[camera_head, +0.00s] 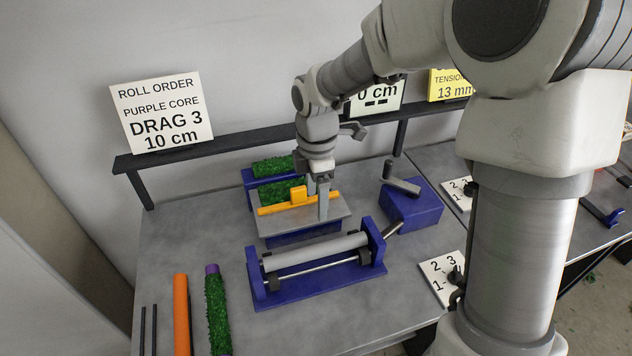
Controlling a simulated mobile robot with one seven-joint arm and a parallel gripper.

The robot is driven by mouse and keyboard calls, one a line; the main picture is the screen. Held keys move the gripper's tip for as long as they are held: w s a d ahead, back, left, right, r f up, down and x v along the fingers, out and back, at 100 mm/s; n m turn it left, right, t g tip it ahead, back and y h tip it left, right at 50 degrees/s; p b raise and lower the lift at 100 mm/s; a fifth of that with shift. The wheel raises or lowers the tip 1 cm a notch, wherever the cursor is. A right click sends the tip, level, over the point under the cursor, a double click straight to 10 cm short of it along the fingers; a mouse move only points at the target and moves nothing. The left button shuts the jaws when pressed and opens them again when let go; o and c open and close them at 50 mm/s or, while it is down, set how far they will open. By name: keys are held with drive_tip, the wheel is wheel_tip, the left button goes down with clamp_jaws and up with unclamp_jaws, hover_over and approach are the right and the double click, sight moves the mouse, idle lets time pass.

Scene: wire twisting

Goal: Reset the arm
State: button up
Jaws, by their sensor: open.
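My gripper (318,197) points down over the back middle of the grey table. It is open, with its fingers just right of the orange block (298,194) on a long orange bar (275,208). The bar lies across a grey plate (295,226) on a blue base. A finger stands in front of the bar's right part; I cannot tell whether it touches it. My arm reaches in from the upper right.
In front are a blue stand with a grey roller (315,251) and, to its right, a blue crank box (412,208). Green rolls (273,166) lie behind. An orange rod (181,315) and a purple-core green roll (216,315) lie front left. A sign (161,112) reads "DRAG 3".

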drive_tip(key=s+d+r+m+t, duration=0.2)
drive_tip(key=s+d+r+m, duration=0.4)
drive_tip(key=s+m, duration=0.3)
drive_tip(key=s+d+r+m+t, duration=0.3)
drive_tip(key=s+d+r+m, duration=0.3)
drive_tip(key=m, duration=0.6)
drive_tip(key=s+r, duration=0.2)
drive_tip(key=s, duration=0.1)
drive_tip(key=shift+s+d+r+t, duration=0.15)
drive_tip(key=shift+s+r+t, duration=0.15)
drive_tip(key=shift+s+r, duration=0.1)
